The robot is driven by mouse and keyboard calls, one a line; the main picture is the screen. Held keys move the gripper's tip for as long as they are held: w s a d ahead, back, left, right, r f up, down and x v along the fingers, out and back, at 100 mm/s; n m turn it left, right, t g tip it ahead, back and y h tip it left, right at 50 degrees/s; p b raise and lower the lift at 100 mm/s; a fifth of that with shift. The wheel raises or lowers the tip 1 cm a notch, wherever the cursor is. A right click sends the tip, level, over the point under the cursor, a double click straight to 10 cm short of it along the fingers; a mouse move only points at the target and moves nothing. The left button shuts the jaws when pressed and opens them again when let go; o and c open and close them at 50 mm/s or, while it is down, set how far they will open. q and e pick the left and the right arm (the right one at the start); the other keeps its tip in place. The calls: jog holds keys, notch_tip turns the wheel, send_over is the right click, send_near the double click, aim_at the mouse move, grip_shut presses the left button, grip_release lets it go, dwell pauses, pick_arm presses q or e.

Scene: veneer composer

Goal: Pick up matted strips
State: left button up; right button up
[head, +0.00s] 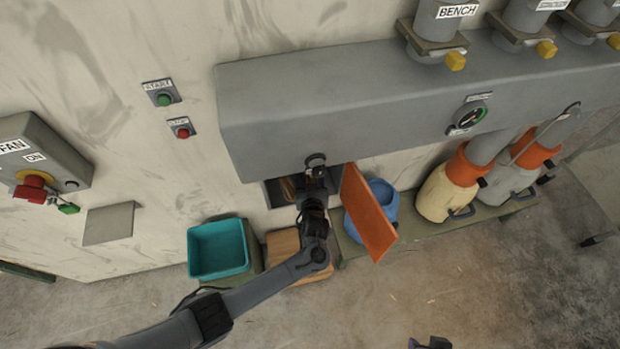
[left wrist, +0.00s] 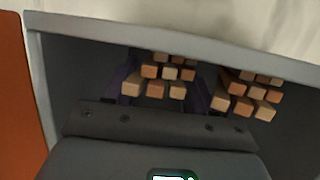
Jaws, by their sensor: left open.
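In the left wrist view, one bundle of wooden strips (left wrist: 168,72) shows end-on inside the grey recess. A second bundle of strips (left wrist: 246,97) lies to its right. My left gripper (left wrist: 163,92) is open, with one dark finger on each side of the left bundle; I cannot tell whether they touch it. In the head view, my left gripper (head: 302,187) reaches into the opening under the grey duct, and brownish strips (head: 288,188) show partly beside it. A dark part at the bottom edge appears to be my right gripper (head: 430,343), mostly cut off.
An orange door (head: 368,213) hangs open right of the recess, with a blue bucket (head: 383,196) behind it. A teal bin (head: 218,248) and a wooden block (head: 284,243) stand below left. The grey duct (head: 350,100) overhangs the opening. Floor in front is clear.

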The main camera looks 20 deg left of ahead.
pick_arm(q)
jog(key=shift+w+a+f, duration=0.15)
jog(key=shift+w+a, duration=0.05)
jog(key=shift+w, duration=0.2)
jog(key=c, duration=0.8)
jog(key=shift+o, duration=0.2)
